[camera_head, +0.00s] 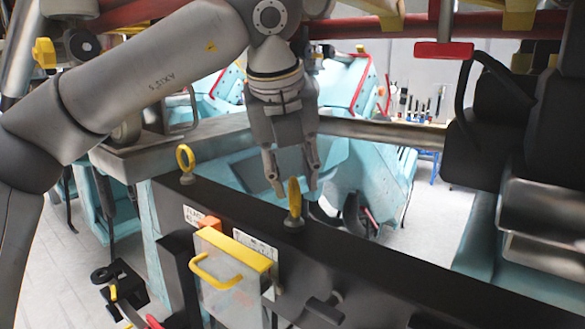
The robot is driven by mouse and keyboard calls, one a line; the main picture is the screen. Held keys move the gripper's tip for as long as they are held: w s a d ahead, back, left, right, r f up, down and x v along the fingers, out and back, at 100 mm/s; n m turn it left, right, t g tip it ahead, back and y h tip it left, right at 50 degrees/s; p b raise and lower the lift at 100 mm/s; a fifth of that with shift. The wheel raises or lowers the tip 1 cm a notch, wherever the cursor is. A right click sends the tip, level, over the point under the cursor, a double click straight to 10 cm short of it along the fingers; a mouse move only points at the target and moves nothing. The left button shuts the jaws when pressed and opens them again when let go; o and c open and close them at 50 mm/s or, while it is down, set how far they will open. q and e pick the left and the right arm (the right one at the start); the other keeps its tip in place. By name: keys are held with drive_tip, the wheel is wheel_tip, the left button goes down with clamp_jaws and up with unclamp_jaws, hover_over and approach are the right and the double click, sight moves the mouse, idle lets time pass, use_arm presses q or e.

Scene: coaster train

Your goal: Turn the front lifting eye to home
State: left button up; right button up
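Two yellow lifting eyes stand upright on the dark beam (400,255). One lifting eye (294,198) is near the middle of the picture and shows nearly edge-on. The other lifting eye (186,160) is further left and shows more of its ring. I cannot tell from the picture which one is the front eye. My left gripper (295,189) points down with its fingers apart, one on each side of the middle eye's top in the picture. I see no contact, and the depth between them is unclear. My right gripper is not in view.
A clear box with a yellow lid and handle (228,272) is on the near side of the beam, below the eyes. Black seats (500,130) stand at the right. A red-ended bar (444,50) hangs above. Turquoise car bodies (365,170) are behind.

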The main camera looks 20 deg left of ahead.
use_arm(q)
clamp_jaws()
drive_tip(key=shift+m+b, duration=0.3)
drive_tip(key=shift+m, duration=0.1)
idle(0.4)
